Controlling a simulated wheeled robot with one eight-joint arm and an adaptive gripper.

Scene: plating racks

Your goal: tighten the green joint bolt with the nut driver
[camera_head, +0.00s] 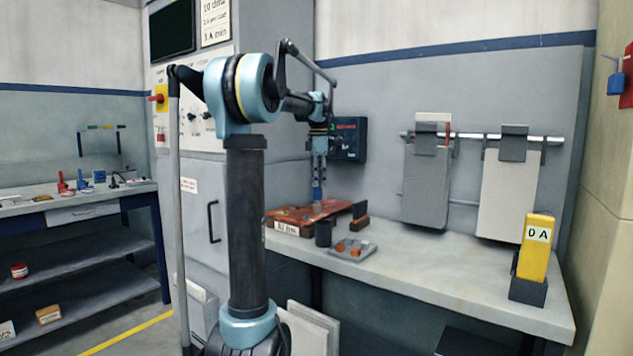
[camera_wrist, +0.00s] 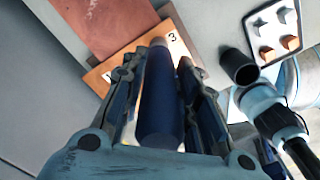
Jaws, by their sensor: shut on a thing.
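My gripper (camera_head: 319,160) points down over the board on the bench. In the wrist view its fingers (camera_wrist: 163,66) are shut on the dark blue handle of the nut driver (camera_wrist: 160,105). The driver also shows as a small blue shape in the head view (camera_head: 317,192), below the fingers. Its lower end is over the orange-brown board (camera_wrist: 118,72), near the marking "3"; I cannot tell whether it touches anything. A copper plate (camera_wrist: 100,20) lies on the board. I cannot make out the green joint bolt in either view.
A dark open cup (camera_head: 323,234) stands beside the board, with a grey tray (camera_head: 337,252) of copper pieces next to it. A yellow "0 A" meter (camera_head: 536,250) stands at the bench's right end. Plates hang from a rail (camera_head: 470,137) behind. The bench's middle right is clear.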

